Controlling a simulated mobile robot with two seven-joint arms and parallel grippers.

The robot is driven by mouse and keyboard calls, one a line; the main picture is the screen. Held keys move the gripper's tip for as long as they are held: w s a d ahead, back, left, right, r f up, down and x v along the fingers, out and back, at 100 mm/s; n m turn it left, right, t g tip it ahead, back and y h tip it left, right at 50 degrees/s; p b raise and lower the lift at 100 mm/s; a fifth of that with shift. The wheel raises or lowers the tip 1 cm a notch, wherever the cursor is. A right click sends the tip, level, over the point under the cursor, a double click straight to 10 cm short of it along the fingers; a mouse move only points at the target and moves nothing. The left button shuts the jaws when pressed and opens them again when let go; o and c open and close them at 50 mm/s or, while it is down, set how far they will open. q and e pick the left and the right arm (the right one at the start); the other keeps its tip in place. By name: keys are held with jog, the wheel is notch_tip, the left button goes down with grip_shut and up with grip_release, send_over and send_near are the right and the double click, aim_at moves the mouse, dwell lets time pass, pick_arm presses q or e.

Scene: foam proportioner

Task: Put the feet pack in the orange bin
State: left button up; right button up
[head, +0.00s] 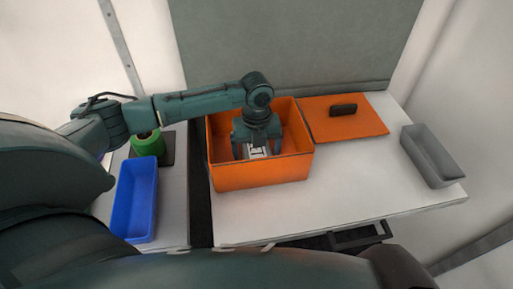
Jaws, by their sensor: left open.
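The orange bin (262,174) stands without its lid on the white worktop, near the middle of the head view. My left gripper (257,153) reaches down into the bin from above, with its fingers apart. A small pack with a white and dark printed face (257,152), apparently the feet pack, shows between and below the fingers inside the bin. I cannot tell whether it rests on the bin floor or touches a finger. My right gripper is not in the view.
The orange lid (358,124) with a dark handle lies right of the bin. A grey open box (431,155) stands at the right edge. A blue tray (124,200) and a green cylinder (148,145) are at left. The worktop's front middle (330,200) is clear.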

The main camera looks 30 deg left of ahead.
aim_at(257, 149)
pick_arm(q)
notch_tip(257, 149, up, 12)
jog(key=shift+r, duration=0.15)
dwell(0.3)
dwell(0.4)
